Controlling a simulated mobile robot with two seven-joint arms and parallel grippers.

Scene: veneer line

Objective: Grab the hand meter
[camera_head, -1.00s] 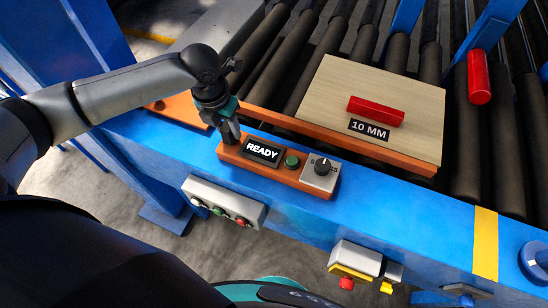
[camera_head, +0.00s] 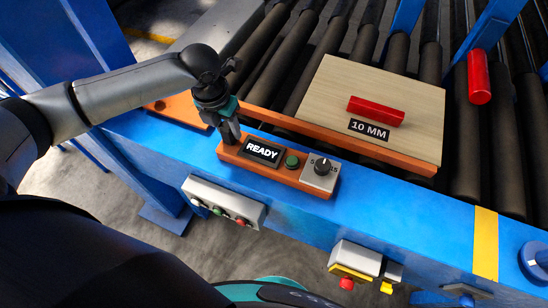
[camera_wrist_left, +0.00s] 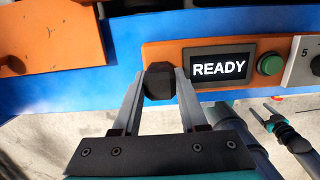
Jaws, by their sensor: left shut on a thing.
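An orange unit (camera_head: 272,177) with a READY screen, a green button and a dial sits on the blue frame's edge. I cannot tell for sure which part is the hand meter. A black faceted grip (camera_wrist_left: 159,82) stands at its left end. My left gripper (camera_head: 230,139) comes down on that end; in the left wrist view its two fingers (camera_wrist_left: 162,76) are shut on the black grip from both sides. What looks like my right gripper (camera_wrist_left: 264,109) shows small at the right of the wrist view, its fingers apart and empty.
A wooden sheet (camera_head: 330,92) with a red block (camera_head: 376,110) and a 10 MM label lies over dark rollers (camera_head: 397,58). A grey button box (camera_head: 224,203) and a box with a red button (camera_head: 355,260) hang on the front. A red cylinder (camera_head: 479,78) stands right.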

